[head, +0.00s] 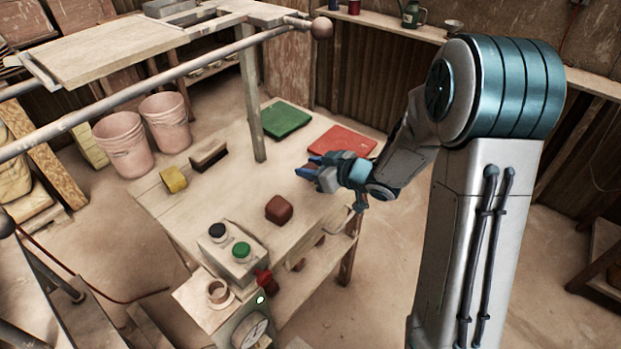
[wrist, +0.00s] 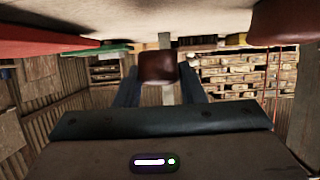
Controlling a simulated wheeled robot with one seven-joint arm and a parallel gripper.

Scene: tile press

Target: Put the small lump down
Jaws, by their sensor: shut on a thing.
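My gripper (head: 312,168) is over the right part of the wooden table (head: 235,213), its blue fingers pointing left. In the wrist view my gripper (wrist: 158,92) is shut on a small reddish-brown lump (wrist: 157,67), held between the two fingertips. That view appears upside down, with the table top along its upper edge. I cannot tell whether the held lump touches the table. In the head view the held lump is hard to make out. A larger brown lump (head: 279,209) lies on the table in front of the gripper; it also shows in the wrist view (wrist: 285,22).
A red mat (head: 343,141) and a green mat (head: 285,120) lie at the table's back. A brush (head: 208,156) and a yellow block (head: 173,180) are at the left. A control box (head: 232,252) stands at the front. A post (head: 252,105) rises behind. The table's middle is clear.

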